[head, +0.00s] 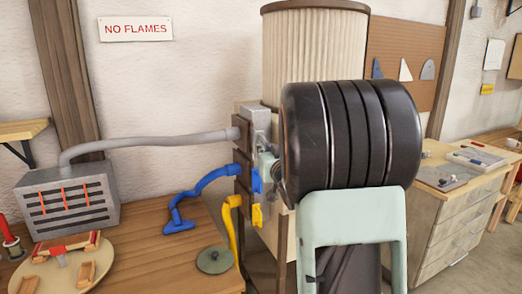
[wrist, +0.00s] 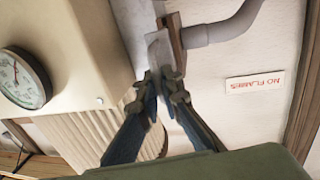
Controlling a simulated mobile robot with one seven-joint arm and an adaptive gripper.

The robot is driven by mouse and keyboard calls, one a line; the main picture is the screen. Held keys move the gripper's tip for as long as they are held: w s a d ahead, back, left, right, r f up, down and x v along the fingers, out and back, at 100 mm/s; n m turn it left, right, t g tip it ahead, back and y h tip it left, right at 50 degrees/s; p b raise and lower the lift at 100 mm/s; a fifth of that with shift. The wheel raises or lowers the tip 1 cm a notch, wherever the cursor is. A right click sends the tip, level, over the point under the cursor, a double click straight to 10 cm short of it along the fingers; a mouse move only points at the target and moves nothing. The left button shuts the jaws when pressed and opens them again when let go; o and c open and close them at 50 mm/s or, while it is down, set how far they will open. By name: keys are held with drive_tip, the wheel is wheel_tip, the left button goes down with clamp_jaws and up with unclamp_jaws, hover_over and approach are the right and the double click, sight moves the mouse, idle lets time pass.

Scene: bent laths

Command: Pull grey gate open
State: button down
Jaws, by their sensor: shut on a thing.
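The grey gate (head: 259,119) is a flat plate at the top of a stack of brown blocks, where the grey hose (head: 150,141) joins. In the wrist view the gate (wrist: 157,50) sticks out from its brown block (wrist: 172,38). My gripper (wrist: 161,82) is shut on the near end of the gate, with its dark fingertips on either side of the plate.
A blue gate (head: 257,180) and a yellow gate (head: 257,216) sit below, with blue (head: 208,181) and yellow (head: 233,228) hoses. A pleated filter drum (head: 315,50) stands behind my arm. A round gauge (wrist: 22,78) is on the cream housing.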

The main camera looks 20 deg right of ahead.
drive_tip(key=s+b, duration=0.1)
drive_tip(key=s, duration=0.3)
drive_tip(key=shift+s, duration=0.1)
drive_tip(key=c, duration=2.1)
unclamp_jaws()
drive_tip(key=shift+s, duration=0.1)
drive_tip(key=s, duration=0.4)
drive_tip(key=s+a, duration=0.1)
drive_tip(key=s, duration=0.2)
drive_tip(key=shift+s, duration=0.1)
